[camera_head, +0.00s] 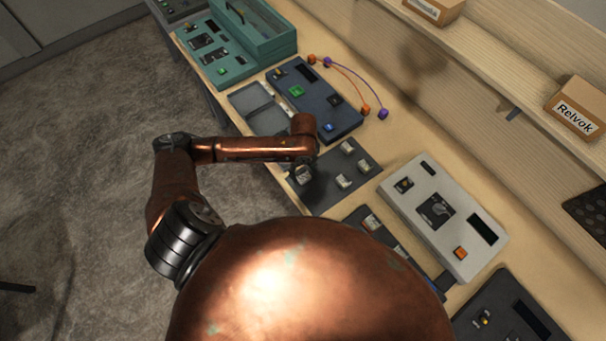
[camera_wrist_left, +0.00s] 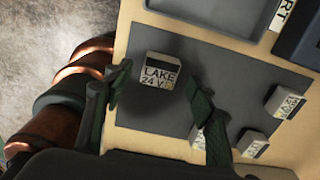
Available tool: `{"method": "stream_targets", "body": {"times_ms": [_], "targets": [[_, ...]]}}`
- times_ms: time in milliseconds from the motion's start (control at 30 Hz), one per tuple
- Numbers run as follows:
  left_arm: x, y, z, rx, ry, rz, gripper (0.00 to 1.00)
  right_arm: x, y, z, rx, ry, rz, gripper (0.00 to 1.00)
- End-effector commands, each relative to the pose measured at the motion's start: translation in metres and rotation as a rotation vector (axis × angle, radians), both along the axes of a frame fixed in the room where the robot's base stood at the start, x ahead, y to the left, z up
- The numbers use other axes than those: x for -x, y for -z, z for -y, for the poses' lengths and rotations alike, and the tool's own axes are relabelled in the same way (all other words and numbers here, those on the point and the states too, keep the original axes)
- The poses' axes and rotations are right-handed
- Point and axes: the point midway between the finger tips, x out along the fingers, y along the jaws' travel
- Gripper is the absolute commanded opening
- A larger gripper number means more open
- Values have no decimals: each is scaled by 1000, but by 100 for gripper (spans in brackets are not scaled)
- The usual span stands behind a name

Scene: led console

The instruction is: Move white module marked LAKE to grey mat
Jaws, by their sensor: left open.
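The white module marked LAKE 24 V (camera_wrist_left: 160,73) rests on the dark grey mat (camera_wrist_left: 165,112), near its left part in the left wrist view. In the head view this module (camera_head: 304,177) is partly hidden by my left gripper (camera_head: 300,168). The mat (camera_head: 325,195) also shows there with several other white modules on it. In the left wrist view my left gripper (camera_wrist_left: 158,76) is open, one finger on each side of the LAKE module, with visible gaps. My right gripper is not in view.
A pale console (camera_head: 443,215) stands to the right. A dark rack with modules (camera_head: 372,224) is partly hidden by my body. Boxes sit on the shelf.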

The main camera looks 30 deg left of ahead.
Motion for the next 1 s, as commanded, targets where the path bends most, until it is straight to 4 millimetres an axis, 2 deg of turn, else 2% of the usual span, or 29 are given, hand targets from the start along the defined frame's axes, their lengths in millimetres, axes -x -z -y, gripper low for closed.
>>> {"method": "stream_targets", "body": {"times_ms": [33,200,433,867,1000], "targets": [[-2,-13,0,0,1,6,51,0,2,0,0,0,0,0],[-2,-48,0,-1,0,6,51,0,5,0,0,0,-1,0],[-1,-78,0,0,0,3,51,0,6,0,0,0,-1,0],[0,-83,1,2,-1,0,51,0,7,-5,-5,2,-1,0],[4,-72,16,38,-42,14,51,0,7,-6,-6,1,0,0]]}}
